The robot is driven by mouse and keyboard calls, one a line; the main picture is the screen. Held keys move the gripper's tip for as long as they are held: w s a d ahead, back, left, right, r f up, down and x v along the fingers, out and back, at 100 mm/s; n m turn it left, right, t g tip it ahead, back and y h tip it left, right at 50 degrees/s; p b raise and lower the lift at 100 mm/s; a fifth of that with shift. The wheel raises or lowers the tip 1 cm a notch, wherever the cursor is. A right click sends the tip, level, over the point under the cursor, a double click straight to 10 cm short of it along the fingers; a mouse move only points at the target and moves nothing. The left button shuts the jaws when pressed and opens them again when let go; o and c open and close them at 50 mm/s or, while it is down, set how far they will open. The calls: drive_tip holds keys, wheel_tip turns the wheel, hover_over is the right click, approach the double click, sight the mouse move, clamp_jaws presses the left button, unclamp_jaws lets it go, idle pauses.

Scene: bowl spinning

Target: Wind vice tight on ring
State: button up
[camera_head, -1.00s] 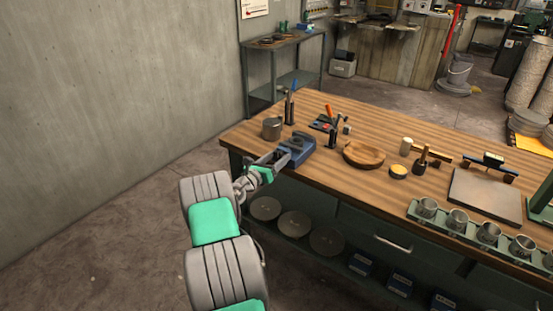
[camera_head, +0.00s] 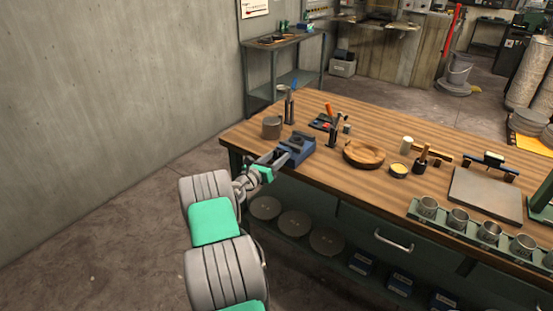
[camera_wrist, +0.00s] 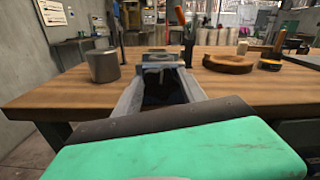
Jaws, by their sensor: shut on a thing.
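The blue vice (camera_head: 300,152) is at the front left edge of the wooden bench. Its top shows beyond my fingers in the wrist view (camera_wrist: 160,57). My gripper (camera_head: 281,157) reaches to the vice's near side from the left front. In the wrist view its two grey fingers (camera_wrist: 160,76) run forward to a small pale part at the vice's near end, and they are shut on it. It looks like the vice handle, though its shape is mostly hidden. I cannot make out the ring or how far apart the jaws are.
A grey metal cylinder (camera_head: 272,127) stands left of the vice and a tool holder (camera_head: 333,135) behind it. Several metal cups (camera_head: 458,220) stand in a green rack. The floor left of the bench is clear.

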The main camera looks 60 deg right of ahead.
drive_tip(key=m+b, duration=0.4)
drive_tip(key=m, duration=0.1)
drive_tip(key=shift+f, duration=0.15)
drive_tip(key=m+b, duration=0.4)
drive_tip(key=m, duration=0.1)
drive_tip(key=shift+s+m+b, duration=0.1)
drive_tip(key=shift+m+b, duration=0.25)
drive_tip(key=shift+m, duration=0.05)
drive_tip(key=shift+f+m+b, duration=0.15)
drive_tip(key=shift+m+b, duration=7.4)
drive_tip(key=shift+m, duration=0.4)
drive_tip(key=shift+f+m+b, duration=0.1)
drive_tip(key=shift+m+b, duration=7.45)
drive_tip(key=shift+m, duration=0.4)
